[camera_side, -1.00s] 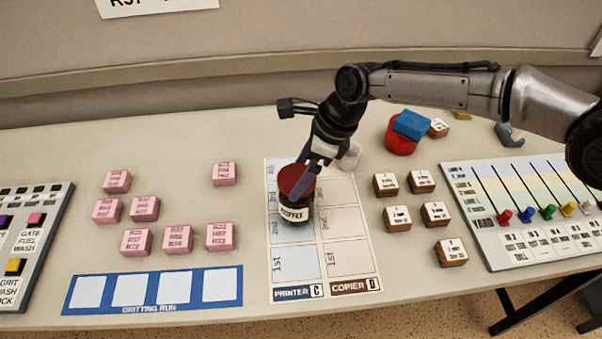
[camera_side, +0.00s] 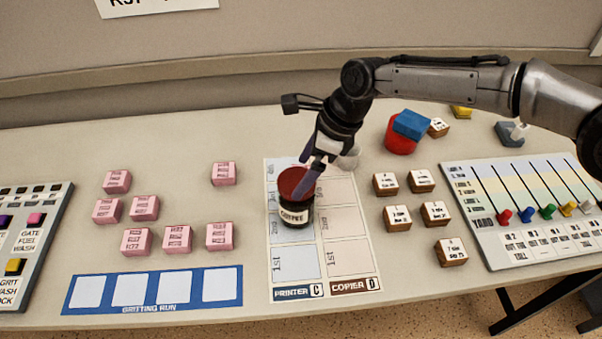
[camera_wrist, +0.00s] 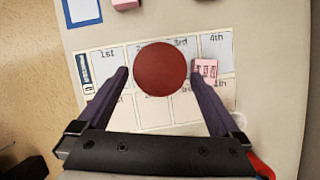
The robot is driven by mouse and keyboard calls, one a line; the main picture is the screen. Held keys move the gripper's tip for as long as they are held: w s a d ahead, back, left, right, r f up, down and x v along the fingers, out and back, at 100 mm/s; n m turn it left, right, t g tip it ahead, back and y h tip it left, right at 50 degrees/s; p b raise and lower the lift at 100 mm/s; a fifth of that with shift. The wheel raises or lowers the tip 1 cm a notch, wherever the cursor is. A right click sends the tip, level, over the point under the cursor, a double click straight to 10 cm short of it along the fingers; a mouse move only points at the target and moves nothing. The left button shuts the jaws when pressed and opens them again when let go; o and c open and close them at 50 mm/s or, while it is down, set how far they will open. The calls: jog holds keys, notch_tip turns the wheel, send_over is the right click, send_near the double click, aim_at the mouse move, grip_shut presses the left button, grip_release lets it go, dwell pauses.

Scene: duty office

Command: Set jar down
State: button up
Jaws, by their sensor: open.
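The coffee jar (camera_side: 296,214) has a dark red lid and a pale label. It stands upright on the paper chart (camera_side: 350,251), in the printer column around the 2nd and 3rd squares. In the wrist view the round lid (camera_wrist: 164,69) covers parts of those squares. My gripper (camera_side: 303,192) is at the jar's top, pointing down at a slant. In the wrist view its open fingers (camera_wrist: 160,74) lie on either side of the lid, with narrow gaps showing. The near finger hides part of the jar in the side view.
A pink block (camera_wrist: 206,70) lies on the chart beside the right finger. Several pink blocks (camera_side: 178,239) lie left of the chart, with wood-sided blocks (camera_side: 397,218) to its right. A blue block on a red round thing (camera_side: 400,140) and a white object (camera_side: 349,158) are behind.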

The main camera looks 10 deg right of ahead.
jog(key=w+v, duration=0.1)
jog(key=v, duration=0.9)
jog(key=shift+s, duration=0.5)
jog(key=shift+d+r, duration=0.1)
jog(key=shift+r, duration=0.1)
jog(key=s+d+r+n+t+h, duration=0.1)
jog(key=s+d+r+n, duration=0.25)
jog(key=d, duration=0.55)
jog(key=s+d+r+n+t, duration=0.1)
jog(key=s+d+r+n, duration=0.25)
jog(key=d, duration=0.45)
jog(key=s+d+r+n+t+h, duration=0.1)
jog(key=s+d+r+n, duration=0.2)
jog(key=d, duration=0.6)
jog(key=s+d+f+n+h, duration=0.1)
jog(key=s+d+f+n, duration=0.2)
jog(key=s+d+n, duration=0.2)
jog(key=s+d+f+n+t+h, duration=0.1)
jog(key=s+d+f+n, duration=0.2)
jog(key=s+d, duration=0.6)
jog(key=s+n, duration=0.2)
jog(key=s, duration=0.3)
jog(key=shift+s+d+f+n+t, duration=0.15)
jog(key=shift+d+n+t, duration=0.15)
